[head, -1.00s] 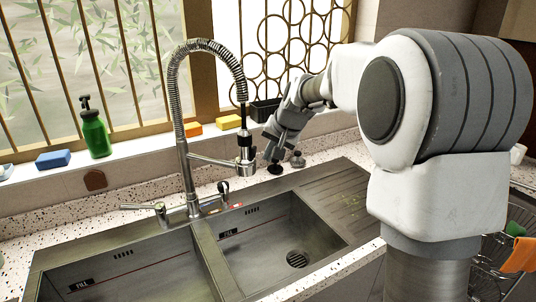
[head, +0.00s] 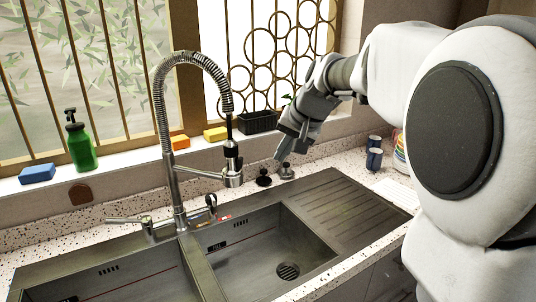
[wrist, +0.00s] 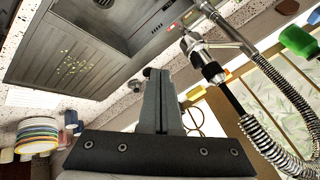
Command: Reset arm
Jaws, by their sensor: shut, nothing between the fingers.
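My arm reaches in from the right in the head view, bent at the elbow. My gripper (head: 284,150) hangs above the back counter, right of the faucet and close to two small dark stoppers. In the wrist view my gripper (wrist: 155,75) shows its fingers together and empty. The dark stopper (head: 264,178) and the grey stopper (head: 286,171) stand on the speckled counter just below the fingertips. I cannot tell whether the fingertips touch anything.
A tall spring faucet (head: 172,150) rises left of my gripper. The double sink (head: 262,250) lies in front. A green bottle (head: 80,146), blue sponge (head: 37,173) and black planter (head: 258,122) line the sill.

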